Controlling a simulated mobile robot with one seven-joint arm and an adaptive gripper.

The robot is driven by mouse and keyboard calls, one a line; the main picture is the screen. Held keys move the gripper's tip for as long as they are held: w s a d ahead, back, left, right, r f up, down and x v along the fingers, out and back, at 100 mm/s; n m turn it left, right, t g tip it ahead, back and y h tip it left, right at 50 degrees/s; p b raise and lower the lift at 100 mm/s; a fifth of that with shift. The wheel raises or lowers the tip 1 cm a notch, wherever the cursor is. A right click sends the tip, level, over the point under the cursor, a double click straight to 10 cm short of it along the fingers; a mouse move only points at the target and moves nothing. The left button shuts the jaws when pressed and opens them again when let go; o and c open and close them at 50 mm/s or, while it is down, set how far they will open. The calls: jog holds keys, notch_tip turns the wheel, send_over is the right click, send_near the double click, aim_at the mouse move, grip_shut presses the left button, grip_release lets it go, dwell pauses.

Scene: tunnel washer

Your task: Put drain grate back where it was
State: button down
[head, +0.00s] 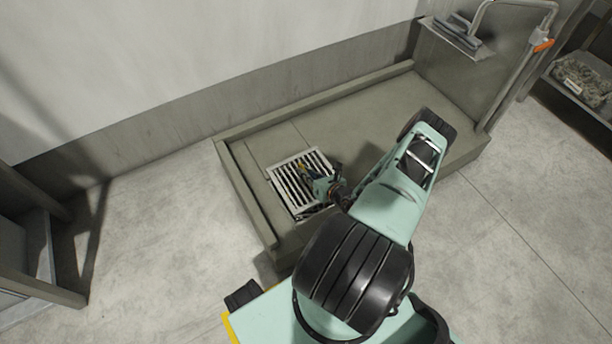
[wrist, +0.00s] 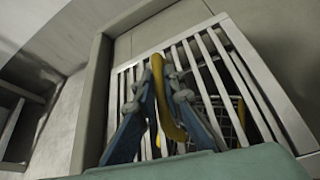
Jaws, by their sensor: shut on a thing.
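The drain grate (head: 285,187) is a pale square frame with parallel bars in the left part of the raised grey floor platform. In the wrist view the grate (wrist: 262,75) fills the middle, dark gaps between its bars. My gripper (head: 312,177) is over the grate. In the wrist view its blue fingers (wrist: 162,95) are closed around a curved yellow handle (wrist: 160,82), which appears to belong to the grate. Whether the grate lies flush or slightly raised is hard to tell. My arm hides its lower right edge in the head view.
A wire basket (wrist: 219,105) shows below the bars, with another yellow part beside it. A low kerb (head: 245,195) borders the platform on the left. The white wall (head: 200,60) stands behind. A shelf with a metal rail (head: 458,40) is at upper right.

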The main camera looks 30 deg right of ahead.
aim_at(306, 184)
jog(key=shift+w+f+b, duration=0.1)
jog(key=shift+f+b, duration=2.75)
jog(key=shift+f, duration=0.4)
jog(key=shift+f, duration=0.5)
jog(key=c, duration=1.9)
grip_release()
jog(key=shift+c, duration=0.2)
jog(key=shift+f, duration=0.2)
notch_tip(306, 184, up, 10)
jog(key=shift+r, duration=0.15)
